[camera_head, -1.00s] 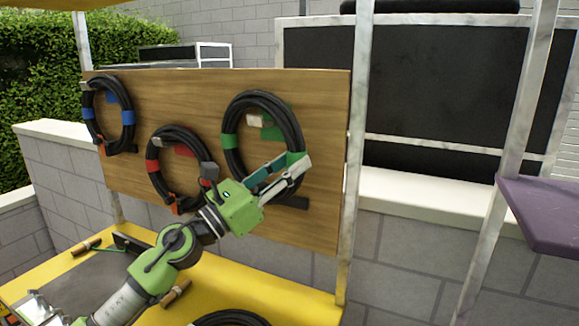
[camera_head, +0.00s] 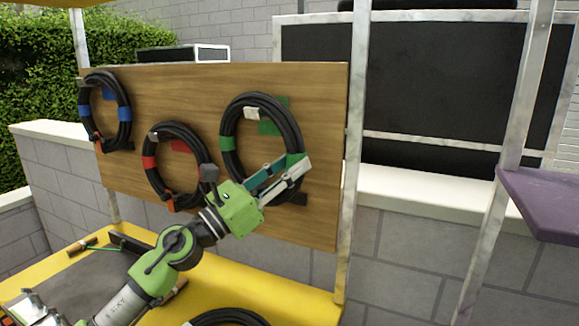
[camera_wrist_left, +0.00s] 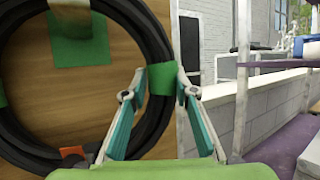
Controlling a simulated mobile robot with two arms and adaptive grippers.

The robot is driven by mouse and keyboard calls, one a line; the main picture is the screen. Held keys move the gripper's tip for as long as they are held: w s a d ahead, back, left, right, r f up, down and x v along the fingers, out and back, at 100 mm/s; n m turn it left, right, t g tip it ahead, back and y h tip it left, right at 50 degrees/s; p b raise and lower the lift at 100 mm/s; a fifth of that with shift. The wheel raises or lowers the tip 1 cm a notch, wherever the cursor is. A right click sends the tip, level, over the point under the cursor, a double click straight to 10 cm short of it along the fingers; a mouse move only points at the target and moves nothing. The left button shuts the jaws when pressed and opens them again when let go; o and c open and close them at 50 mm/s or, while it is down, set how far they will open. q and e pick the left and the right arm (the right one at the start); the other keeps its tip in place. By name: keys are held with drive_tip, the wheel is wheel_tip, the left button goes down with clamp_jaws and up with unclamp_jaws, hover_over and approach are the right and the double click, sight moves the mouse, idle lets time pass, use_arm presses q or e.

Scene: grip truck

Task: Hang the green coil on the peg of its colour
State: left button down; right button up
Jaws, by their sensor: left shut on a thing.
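The green coil (camera_head: 228,143) is a black ring with green bands, upright in front of the board's right part. My left gripper (camera_head: 288,168) is shut on its lower right side, at a green band, which also shows in the left wrist view (camera_wrist_left: 162,80). A pale peg (camera_head: 252,112) beside a green patch (camera_head: 275,128) shows inside the ring, close under the ring's top inner edge. The peg also shows at the top of the left wrist view (camera_wrist_left: 70,4). I cannot tell whether the ring touches the peg.
On the wooden board (camera_head: 325,120), a red-banded coil (camera_head: 149,162) and a blue-banded coil (camera_head: 84,112) hang to the left. Another black coil (camera_head: 228,316) lies on the yellow table (camera_head: 300,303). A metal post (camera_head: 355,150) stands right of the board.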

use_arm(q)
drive_tip(key=shift+d+f, duration=0.1)
drive_tip(key=shift+f, duration=0.3)
drive_tip(key=c, duration=1.6)
unclamp_jaws()
drive_tip(key=shift+o, duration=0.2)
drive_tip(key=shift+r, duration=0.15)
